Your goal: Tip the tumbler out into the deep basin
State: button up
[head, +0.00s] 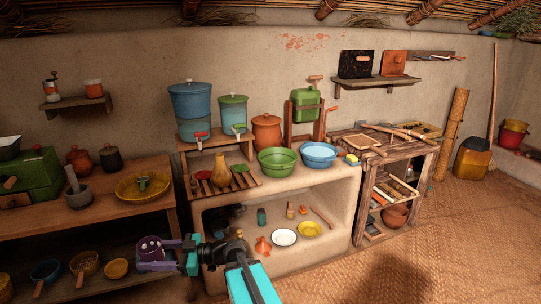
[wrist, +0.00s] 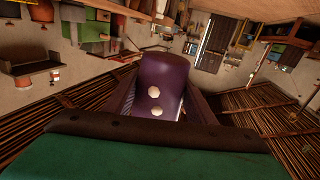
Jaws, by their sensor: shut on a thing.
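A purple tumbler with white dots (head: 149,250) is between the fingers of my gripper (head: 163,252), low at the front left in the head view. In the wrist view my gripper (wrist: 160,102) has a finger on each side of the tumbler (wrist: 160,70). The tumbler's contents do not show, and I cannot tell how far it is tilted. A green basin (head: 277,168) and a blue basin (head: 319,160) stand side by side on the pale clay ledge, up and to the right of my gripper. I cannot tell for sure which is the deep one.
A slatted rack with a gourd-shaped jug (head: 221,172) stands left of the green basin. A yellow sponge (head: 352,159) lies right of the blue one. The wooden table (head: 100,208) at left holds a yellow basket (head: 143,186). The woven floor at right is clear.

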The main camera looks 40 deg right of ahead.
aim_at(275, 162)
jog(key=i, duration=0.9)
jog(key=z, duration=0.05)
